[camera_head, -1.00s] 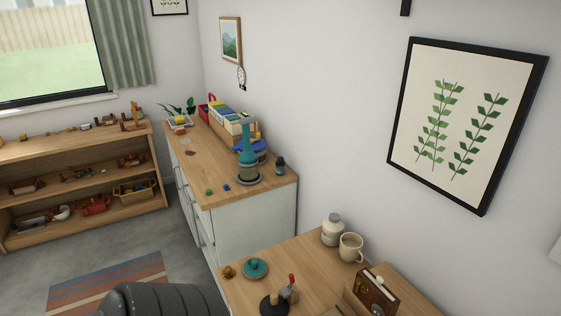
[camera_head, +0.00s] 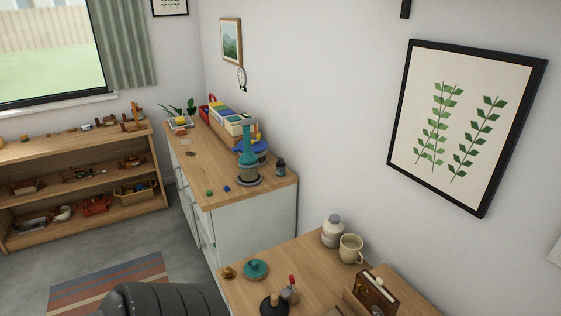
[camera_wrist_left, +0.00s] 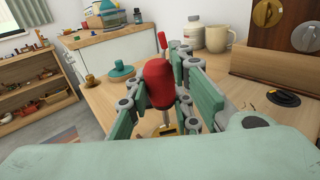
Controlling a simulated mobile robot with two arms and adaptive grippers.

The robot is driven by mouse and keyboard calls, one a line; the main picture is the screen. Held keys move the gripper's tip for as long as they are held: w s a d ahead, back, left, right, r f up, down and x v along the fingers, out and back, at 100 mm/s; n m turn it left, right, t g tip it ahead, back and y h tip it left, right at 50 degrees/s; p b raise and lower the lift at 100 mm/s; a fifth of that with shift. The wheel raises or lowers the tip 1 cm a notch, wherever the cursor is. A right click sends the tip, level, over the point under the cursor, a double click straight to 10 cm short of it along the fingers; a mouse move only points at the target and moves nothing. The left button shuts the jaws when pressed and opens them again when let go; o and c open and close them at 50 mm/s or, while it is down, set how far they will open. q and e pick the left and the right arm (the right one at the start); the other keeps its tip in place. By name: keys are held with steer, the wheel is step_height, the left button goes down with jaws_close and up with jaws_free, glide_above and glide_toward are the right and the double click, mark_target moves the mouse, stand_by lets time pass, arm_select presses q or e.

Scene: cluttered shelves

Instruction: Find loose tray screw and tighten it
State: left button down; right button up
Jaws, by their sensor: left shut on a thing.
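My left gripper (camera_wrist_left: 163,92) is in the left wrist view, over a wooden desk. It is shut on a red-handled tool (camera_wrist_left: 159,80), which looks like a screwdriver. The handle stands nearly upright between the green pads, and its metal shaft (camera_wrist_left: 166,118) points down. A small brass-coloured piece (camera_wrist_left: 168,131) shows at the lower end; I cannot tell whether they touch. No screw can be made out for certain. A shallow tray-like thing (camera_head: 180,124) sits at the far end of the cabinet top, too small to read. My right gripper is in neither view.
The desk (camera_head: 305,262) holds a teal disc (camera_head: 256,269), a brass knob (camera_head: 229,272), a white jar (camera_head: 332,231), a cream mug (camera_head: 350,248) and a wooden box (camera_head: 376,290). A cabinet (camera_head: 255,218) and low shelves (camera_head: 85,160) stand beyond. Open floor lies between.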

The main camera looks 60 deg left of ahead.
arm_select(q)
steer(key=shift+f+b, duration=0.55)
steer(key=shift+f, duration=0.25)
stand_by(1.0)
steer(key=shift+s+m+t+h, duration=0.1)
steer(key=shift+m+t+h, duration=0.6)
steer(key=shift+t+h, duration=0.1)
steer(key=shift+m+t+h, duration=0.6)
steer(key=shift+m+h, duration=0.1)
steer(key=m+t+h, duration=0.2)
steer(key=h, duration=0.1)
steer(key=m+h+b, duration=0.1)
steer(key=h, duration=0.1)
steer(key=shift+a+f+m+t, duration=0.1)
steer(key=shift+f+m+t, duration=0.2)
steer(key=shift+t, duration=0.1)
steer(key=m+h+b, duration=0.2)
steer(key=m+h, duration=0.1)
steer(key=h, duration=0.2)
steer(key=shift+t, duration=0.4)
steer(key=shift+r+m+h, duration=0.15)
steer(key=shift+m+h, duration=0.15)
steer(key=shift+h, duration=0.3)
